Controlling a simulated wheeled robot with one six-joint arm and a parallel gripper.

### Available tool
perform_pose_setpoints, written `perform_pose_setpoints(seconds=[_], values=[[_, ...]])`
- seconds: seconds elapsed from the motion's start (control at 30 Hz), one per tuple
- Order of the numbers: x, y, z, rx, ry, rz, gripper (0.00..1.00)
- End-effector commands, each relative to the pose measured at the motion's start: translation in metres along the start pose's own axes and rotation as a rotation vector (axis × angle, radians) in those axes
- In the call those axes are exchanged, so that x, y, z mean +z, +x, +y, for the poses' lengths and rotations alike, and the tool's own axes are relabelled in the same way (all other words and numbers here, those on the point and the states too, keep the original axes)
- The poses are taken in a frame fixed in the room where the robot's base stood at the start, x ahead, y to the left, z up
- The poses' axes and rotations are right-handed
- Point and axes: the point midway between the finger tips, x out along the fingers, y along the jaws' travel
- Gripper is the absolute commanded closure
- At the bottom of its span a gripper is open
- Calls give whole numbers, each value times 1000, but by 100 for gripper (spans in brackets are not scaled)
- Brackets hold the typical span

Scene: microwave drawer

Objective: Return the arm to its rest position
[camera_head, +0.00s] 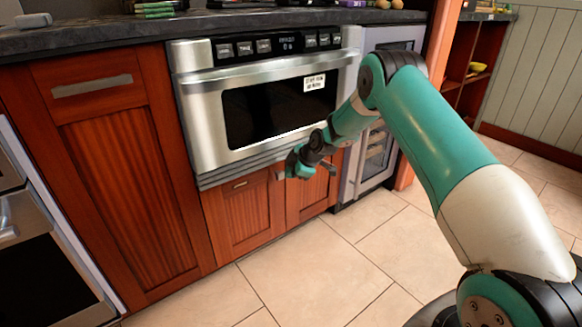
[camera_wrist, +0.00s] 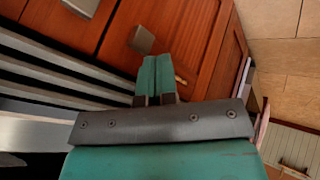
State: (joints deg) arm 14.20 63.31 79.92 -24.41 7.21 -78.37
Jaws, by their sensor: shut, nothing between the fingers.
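My green and white arm reaches in from the right in the head view, bent at the elbow. My gripper (camera_head: 298,163) hangs in front of the lower edge of the microwave drawer (camera_head: 235,153), near the wooden cabinet doors below it. In the wrist view my gripper's two green fingers (camera_wrist: 156,75) lie side by side, shut and empty. The microwave drawer's front appears closed. Its steel handle bar (camera_head: 275,70) runs across the top. Whether my gripper touches anything is hard to tell, but no contact shows.
Wooden cabinet doors (camera_head: 244,220) with small handles sit below the microwave drawer. A dark countertop (camera_head: 200,27) runs above. A glass-door cooler (camera_head: 375,150) stands to the right. The tiled floor (camera_head: 310,270) in front is clear.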

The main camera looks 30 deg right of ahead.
Motion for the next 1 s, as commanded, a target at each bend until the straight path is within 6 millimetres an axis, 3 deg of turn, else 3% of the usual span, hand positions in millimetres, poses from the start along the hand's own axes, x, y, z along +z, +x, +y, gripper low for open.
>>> perform_pose_setpoints(seconds=[0.2, 0.4, 0.77, 0.87, 1.0], values=[[6, -55, 9, 2, 2, -1, 100], [13, -88, 14, 1, 3, -1, 100], [10, -102, 15, -3, 3, 2, 100], [-13, -114, 12, -26, 31, 11, 100], [-85, -157, -12, -108, 134, 26, 100]])
